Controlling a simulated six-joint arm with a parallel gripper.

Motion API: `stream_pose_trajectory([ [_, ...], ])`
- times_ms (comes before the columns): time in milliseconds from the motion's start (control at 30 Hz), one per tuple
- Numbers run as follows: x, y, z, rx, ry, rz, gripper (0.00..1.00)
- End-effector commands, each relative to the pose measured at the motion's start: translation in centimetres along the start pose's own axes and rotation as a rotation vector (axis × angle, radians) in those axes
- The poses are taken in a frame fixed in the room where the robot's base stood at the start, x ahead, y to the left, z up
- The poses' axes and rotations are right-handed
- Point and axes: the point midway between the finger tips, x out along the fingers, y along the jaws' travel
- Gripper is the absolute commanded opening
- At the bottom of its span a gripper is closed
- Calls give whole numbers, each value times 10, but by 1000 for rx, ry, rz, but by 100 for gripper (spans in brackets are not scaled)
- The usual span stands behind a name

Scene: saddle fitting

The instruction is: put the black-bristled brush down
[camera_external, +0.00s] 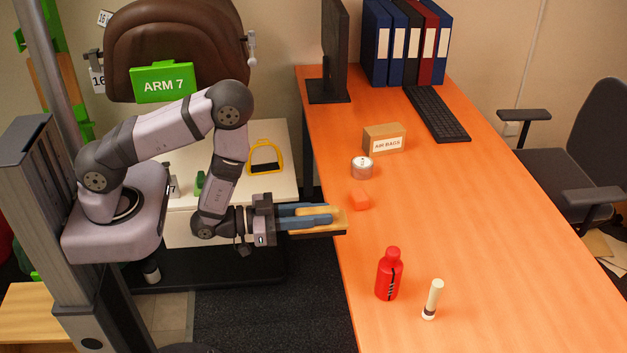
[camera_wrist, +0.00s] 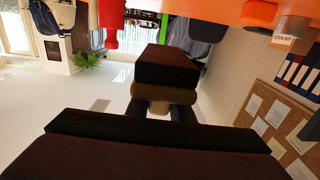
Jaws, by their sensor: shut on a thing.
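My gripper (camera_external: 310,217) is shut on the black-bristled brush (camera_external: 336,219), reaching right toward the desk (camera_external: 460,220). The brush has a pale wooden body, with its dark bristles below it. In the external view its far end overlaps the desk's left edge; I cannot tell its height over the desk. In the wrist view the brush (camera_wrist: 165,68) shows as a dark block over a tan part, with the blue-grey fingers partly hidden behind it. The desk's orange surface (camera_wrist: 200,12) runs along the top of that view.
On the desk are a red bottle (camera_external: 388,275), a cream cylinder (camera_external: 434,297), an orange-red block (camera_external: 361,202), a tin (camera_external: 362,168) and an air bags box (camera_external: 384,139). A monitor, keyboard and binders stand farther back. A yellow stirrup (camera_external: 265,158) is on the white table. The desk's middle is clear.

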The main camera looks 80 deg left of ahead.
Motion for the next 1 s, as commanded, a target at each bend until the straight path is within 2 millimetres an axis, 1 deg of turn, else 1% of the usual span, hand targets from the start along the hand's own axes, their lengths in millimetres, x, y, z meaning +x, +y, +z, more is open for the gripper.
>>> stream_pose_trajectory([
  [67,0,0,1,0,2,-1,0],
  [233,1,-4,12,0,2,-10,0],
  [400,9,-14,16,0,9,-31,0],
  [533,20,-22,8,0,13,-49,0],
  [767,43,-34,-18,0,13,-66,0],
  [1000,76,-42,-40,0,12,-65,0],
])
